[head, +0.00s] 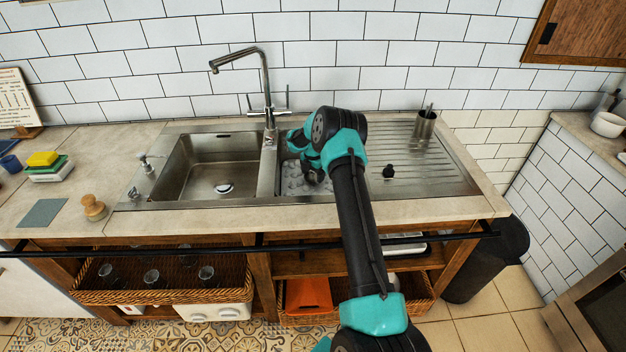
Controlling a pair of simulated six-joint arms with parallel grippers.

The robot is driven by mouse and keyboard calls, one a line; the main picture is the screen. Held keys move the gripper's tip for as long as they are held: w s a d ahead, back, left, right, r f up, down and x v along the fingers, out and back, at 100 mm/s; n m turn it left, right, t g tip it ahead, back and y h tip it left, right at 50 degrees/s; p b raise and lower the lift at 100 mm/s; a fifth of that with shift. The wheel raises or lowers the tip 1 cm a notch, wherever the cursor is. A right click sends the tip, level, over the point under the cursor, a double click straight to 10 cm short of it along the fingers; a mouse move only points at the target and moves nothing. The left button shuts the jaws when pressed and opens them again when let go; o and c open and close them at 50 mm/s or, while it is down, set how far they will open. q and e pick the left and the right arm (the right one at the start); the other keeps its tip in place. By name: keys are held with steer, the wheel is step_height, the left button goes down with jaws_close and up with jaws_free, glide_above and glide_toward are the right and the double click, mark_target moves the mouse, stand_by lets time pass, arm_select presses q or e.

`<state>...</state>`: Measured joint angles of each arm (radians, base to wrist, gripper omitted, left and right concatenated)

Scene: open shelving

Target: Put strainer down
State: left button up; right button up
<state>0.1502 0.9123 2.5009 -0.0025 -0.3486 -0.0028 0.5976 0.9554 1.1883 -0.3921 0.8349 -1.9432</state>
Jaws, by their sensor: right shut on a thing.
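My right arm reaches over the counter front to the small right basin (266,176) of the metal sink. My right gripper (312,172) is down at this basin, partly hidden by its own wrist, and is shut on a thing. I take that thing to be the strainer, but I cannot make out its shape. A mottled grey surface (298,187) shows in the basin under the gripper. My left gripper is not in view.
The large left basin (190,165) is empty. The tap (266,95) stands behind the basins. On the ribbed drainboard (435,170) are a small black knob-like thing (389,171) and a metal cup (425,125). A yellow sponge (43,158) and wooden brush (93,207) lie on the left counter.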

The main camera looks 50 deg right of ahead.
mark_target(313, 176)
steer(key=shift+w+d, duration=0.1)
steer(key=shift+w+d+f, duration=0.1)
steer(key=shift+f, duration=1.65)
steer(key=o, duration=0.8)
steer(key=shift+f, duration=0.15)
step_height(313, 176, up, 12)
steer(key=shift+r, duration=0.15)
